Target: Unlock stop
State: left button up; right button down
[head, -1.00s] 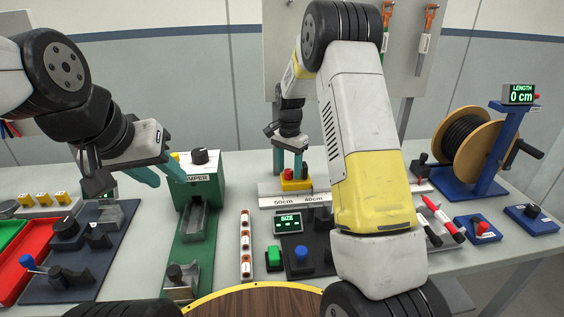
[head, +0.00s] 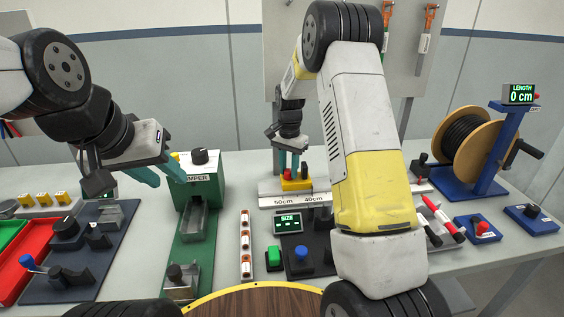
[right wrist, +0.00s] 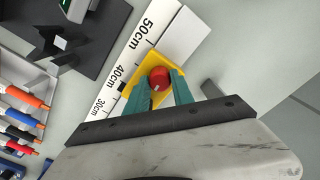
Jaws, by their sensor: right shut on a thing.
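The stop is a yellow block (head: 296,185) on the white length rail (head: 268,202), between the 50cm and 40cm marks in the head view. It also shows in the right wrist view (right wrist: 152,58). Its red round knob (right wrist: 159,78) has a small pale mark. My right gripper (head: 291,173) points down at the stop and is shut on the red knob, one teal finger on each side in the right wrist view (right wrist: 161,84). My left gripper (head: 170,180) is open and empty, beside the green crimper (head: 207,184).
A cable reel (head: 470,143) on a blue stand with a 0 cm display (head: 520,94) stands at the right. A SIZE device (head: 289,223) with green and blue buttons is in front of the rail. Red and green trays (head: 30,262) are at the left.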

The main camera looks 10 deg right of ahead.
aim_at(288, 170)
jog(key=n, duration=0.8)
jog(key=shift+n, duration=0.3)
jog(key=n, duration=0.4)
jog(key=shift+a, duration=0.1)
jog(key=shift+n, duration=2.2)
jog(key=c, duration=1.1)
grip_release()
jog(key=shift+r, duration=3.95)
